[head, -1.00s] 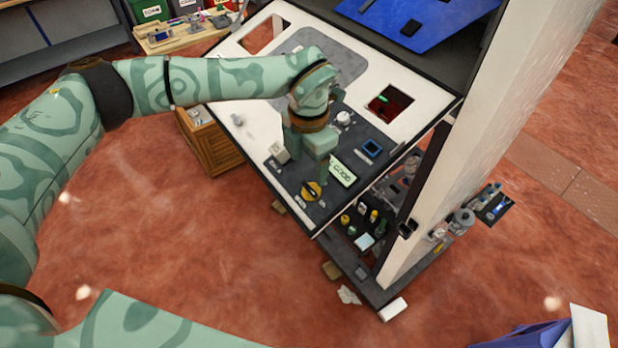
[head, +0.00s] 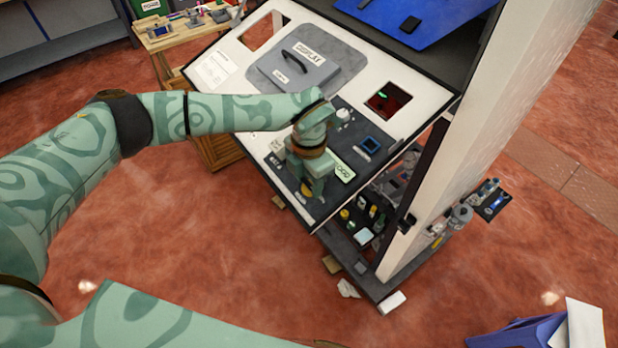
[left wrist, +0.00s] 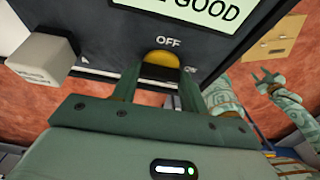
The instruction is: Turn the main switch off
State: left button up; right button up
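The main switch is a yellow round knob (left wrist: 160,61) with a dark bar, on the dark control panel. In the left wrist view, OFF is printed above it and ON to its right. My left gripper (left wrist: 158,90) is open, its two fingers on either side of the knob; whether they touch it I cannot tell. In the head view, my left gripper (head: 312,190) points down over the panel's lower corner and hides most of the knob (head: 306,190). My right gripper (left wrist: 265,76) shows small in the left wrist view's background, its fingers apart.
A lit green sign reading GOOD (left wrist: 210,12) sits just beyond the knob. A pale block-shaped control (left wrist: 42,60) sticks out left of it. A white wall (head: 480,130) stands right.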

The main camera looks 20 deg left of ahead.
pick_arm(q)
jog(key=shift+n, duration=0.4)
jog(key=n+b, duration=0.1)
jog(key=n+h, duration=0.1)
jog(key=n, duration=0.1)
jog(key=shift+w+a+f+n+g+h+b, duration=0.1)
jog(key=shift+w+a+n+g+h+b, duration=0.1)
jog(key=shift+n+g+h+b, duration=0.15)
jog(key=shift+n+h+b, duration=0.35)
jog(key=shift+n+h, duration=0.1)
jog(key=shift+n, duration=0.8)
jog(key=n+h, duration=0.1)
jog(key=n, duration=0.1)
jog(key=shift+s+a+n, duration=0.1)
jog(key=shift+a+n, duration=0.05)
jog(key=shift+n, duration=0.15)
jog(key=n+h, duration=0.1)
jog(key=n, duration=0.2)
jog(key=shift+a+p, duration=0.1)
jog(key=shift+p, duration=0.2)
jog(key=shift+a+n+t+h+p, duration=0.1)
jog(key=shift+n+t+h+p, duration=0.3)
jog(key=shift+n, duration=0.65)
jog(key=shift+n+t+h+p, duration=0.3)
jog(key=shift+n+p, duration=0.2)
jog(key=shift+n, duration=0.85)
jog(key=o, duration=1)
jog(key=shift+s, duration=0.1)
